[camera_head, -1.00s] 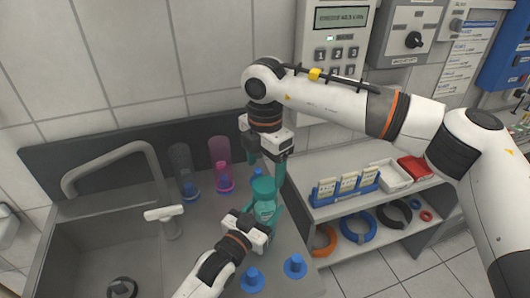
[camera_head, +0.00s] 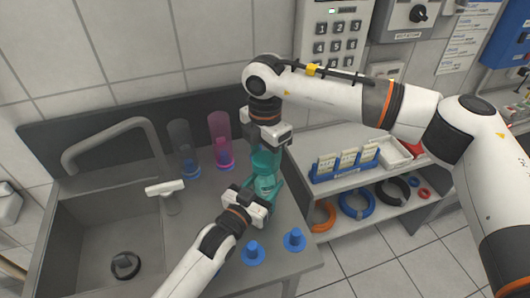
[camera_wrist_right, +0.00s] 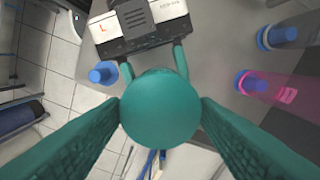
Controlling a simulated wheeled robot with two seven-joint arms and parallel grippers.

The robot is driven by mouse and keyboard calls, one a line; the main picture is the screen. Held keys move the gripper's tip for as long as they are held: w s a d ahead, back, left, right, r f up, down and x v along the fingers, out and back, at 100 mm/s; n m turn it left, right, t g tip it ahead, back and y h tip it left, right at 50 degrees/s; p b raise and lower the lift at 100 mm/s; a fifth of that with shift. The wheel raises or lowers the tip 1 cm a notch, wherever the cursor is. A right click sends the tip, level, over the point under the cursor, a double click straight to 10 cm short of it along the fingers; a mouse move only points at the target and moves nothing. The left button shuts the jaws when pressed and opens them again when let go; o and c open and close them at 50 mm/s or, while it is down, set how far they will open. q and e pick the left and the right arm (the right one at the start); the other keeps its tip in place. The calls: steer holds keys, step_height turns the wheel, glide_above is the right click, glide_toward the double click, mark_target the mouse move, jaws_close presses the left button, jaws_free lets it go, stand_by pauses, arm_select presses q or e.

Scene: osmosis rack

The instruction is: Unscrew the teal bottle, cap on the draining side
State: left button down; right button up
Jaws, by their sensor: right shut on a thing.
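The teal bottle (camera_head: 264,185) stands upright on the metal counter beside the sink. My left gripper (camera_head: 267,190) comes in from the front, its teal fingers closed around the bottle's body. The wide teal cap (camera_head: 265,160) is at the top of the bottle. My right gripper (camera_head: 266,153) points down from above and is shut on the cap. In the right wrist view the round cap (camera_wrist_right: 160,110) lies between my right fingers, hiding most of the bottle below. The draining side (camera_head: 208,215) is the grey counter right of the basin.
A clear tube (camera_head: 183,140) and a pink tube (camera_head: 219,130) stand on blue pegs at the back. Two bare blue pegs (camera_head: 253,252) (camera_head: 294,239) are at the front edge. The tap (camera_head: 120,140) and basin (camera_head: 95,240) are left. A shelf with a blue rack (camera_head: 345,172) stands right.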

steer(key=n, duration=2.3)
steer(key=shift+r+n, duration=0.1)
steer(key=shift+n, duration=0.2)
steer(key=n, duration=0.6)
steer(key=shift+n, duration=0.4)
steer(key=n, duration=2.3)
steer(key=shift+r+n, duration=0.1)
steer(key=shift+n, duration=0.2)
steer(key=shift+r, duration=0.15)
steer(key=shift+r, duration=0.95)
